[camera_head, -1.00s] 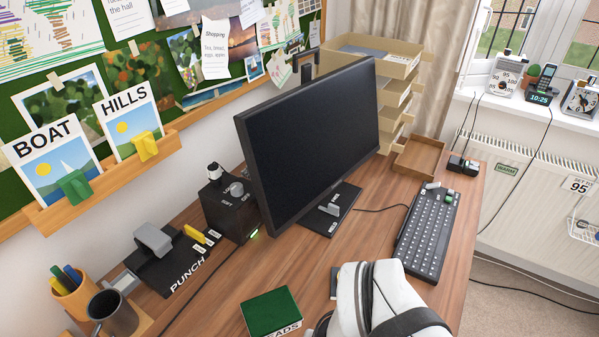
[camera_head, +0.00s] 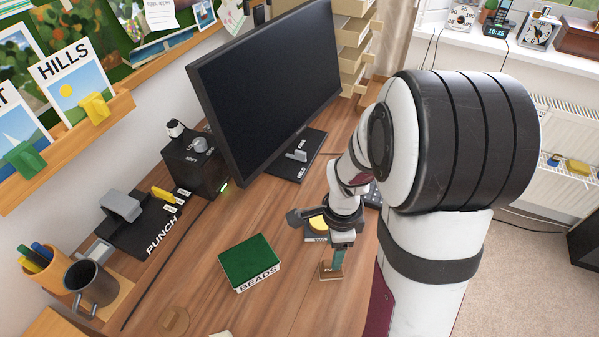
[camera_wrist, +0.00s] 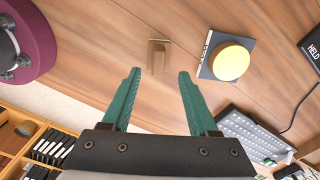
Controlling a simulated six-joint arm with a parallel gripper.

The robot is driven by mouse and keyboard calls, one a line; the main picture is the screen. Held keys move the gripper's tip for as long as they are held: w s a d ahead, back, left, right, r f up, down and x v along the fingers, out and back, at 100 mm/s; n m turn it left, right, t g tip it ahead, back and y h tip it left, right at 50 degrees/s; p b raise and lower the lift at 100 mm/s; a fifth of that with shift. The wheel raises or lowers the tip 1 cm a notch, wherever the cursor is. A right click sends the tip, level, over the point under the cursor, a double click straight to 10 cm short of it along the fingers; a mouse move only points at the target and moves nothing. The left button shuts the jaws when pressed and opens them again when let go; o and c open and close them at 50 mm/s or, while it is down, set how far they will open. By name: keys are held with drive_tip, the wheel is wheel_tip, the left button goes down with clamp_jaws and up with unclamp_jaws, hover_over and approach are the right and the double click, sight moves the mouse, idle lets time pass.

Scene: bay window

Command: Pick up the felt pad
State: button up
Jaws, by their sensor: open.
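A small brown piece (camera_head: 331,270) with a label too small to read lies on the desk and is probably the felt pad. In the wrist view this brown piece (camera_wrist: 158,58) has a narrow raised part and sits just beyond my fingertips, roughly between their lines. My gripper (camera_head: 338,262) is over it, with green fingers. In the wrist view my gripper (camera_wrist: 160,76) is open, with nothing between the fingers. In the head view, a finger covers part of the piece.
A yellow round thing (camera_wrist: 229,62) on a dark plate lies close beside the brown piece. A green-topped BEADS box (camera_head: 249,262) stands to the left. The monitor (camera_head: 265,85) is behind, and the keyboard (camera_wrist: 255,135) is nearby. Bare desk lies between box and gripper.

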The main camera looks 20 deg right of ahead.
sight(326, 273)
wheel_tip(326, 273, down, 7)
drive_tip(key=shift+s+r, duration=0.1)
drive_tip(key=shift+r, duration=0.1)
clamp_jaws()
